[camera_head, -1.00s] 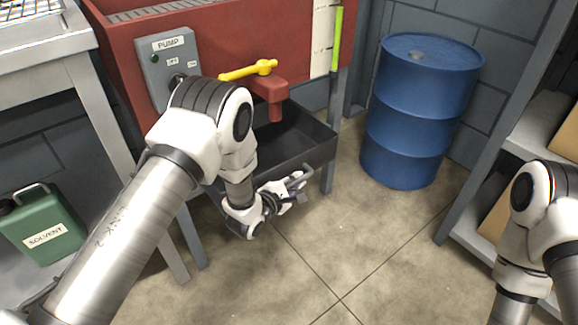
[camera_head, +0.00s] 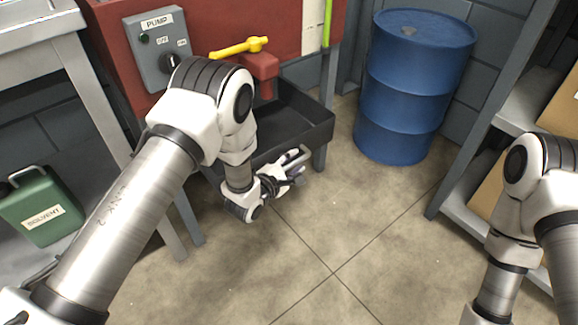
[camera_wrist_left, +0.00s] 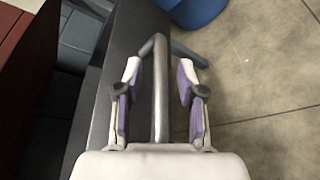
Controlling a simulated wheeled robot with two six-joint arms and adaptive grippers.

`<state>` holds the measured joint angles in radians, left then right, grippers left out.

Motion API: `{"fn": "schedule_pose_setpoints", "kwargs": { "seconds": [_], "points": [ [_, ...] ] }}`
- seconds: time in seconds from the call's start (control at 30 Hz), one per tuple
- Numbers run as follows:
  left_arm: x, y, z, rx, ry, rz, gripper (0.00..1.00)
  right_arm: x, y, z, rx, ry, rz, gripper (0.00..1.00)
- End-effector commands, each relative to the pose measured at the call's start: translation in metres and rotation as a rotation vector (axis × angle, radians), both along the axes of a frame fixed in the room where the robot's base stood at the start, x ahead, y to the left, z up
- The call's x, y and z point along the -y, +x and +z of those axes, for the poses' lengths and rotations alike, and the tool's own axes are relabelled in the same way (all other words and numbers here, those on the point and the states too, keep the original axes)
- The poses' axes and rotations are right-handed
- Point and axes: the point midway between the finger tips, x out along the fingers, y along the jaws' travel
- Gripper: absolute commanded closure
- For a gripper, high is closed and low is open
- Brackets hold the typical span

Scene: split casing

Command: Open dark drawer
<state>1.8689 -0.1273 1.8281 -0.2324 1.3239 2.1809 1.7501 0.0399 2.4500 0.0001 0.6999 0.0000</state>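The dark drawer (camera_head: 292,118) is a black open-topped tray under the red tank. Its metal bar handle (camera_wrist_left: 160,90) shows in the left wrist view, running along the drawer's front side. My left gripper (camera_head: 292,168) is at the drawer's front, below its rim. In the left wrist view my left gripper (camera_wrist_left: 158,92) is open, with purple pads on both sides of the handle. The bar lies between the fingers, with a visible gap to each pad. In the head view the fingers partly hide the handle. My right arm shows at the right edge, but its gripper is out of frame.
A red tank (camera_head: 205,25) with a pump switch box (camera_head: 160,50) and yellow valve lever (camera_head: 238,47) is above the drawer. A blue drum (camera_head: 412,90) stands to the right. A green solvent can (camera_head: 40,207) is at left. The floor in front is clear.

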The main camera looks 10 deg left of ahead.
Motion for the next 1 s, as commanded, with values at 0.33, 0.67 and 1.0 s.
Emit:
{"fn": "schedule_pose_setpoints", "kwargs": {
  "seconds": [0.33, 0.67, 1.0],
  "points": [
    [-0.024, -0.067, 0.014, -0.006, -0.001, 0.002, 0.61, 0.000, 0.000, 0.000, 0.000, 0.000, 0.000, 0.60],
    [-0.039, -0.109, 0.025, -0.001, 0.001, 0.000, 0.61, 0.000, 0.000, 0.000, 0.000, 0.000, 0.000, 0.60],
    [-0.039, -0.109, 0.025, -0.001, 0.001, 0.000, 0.61, 0.000, 0.000, 0.000, 0.000, 0.000, 0.000, 0.60]
  ]
}}
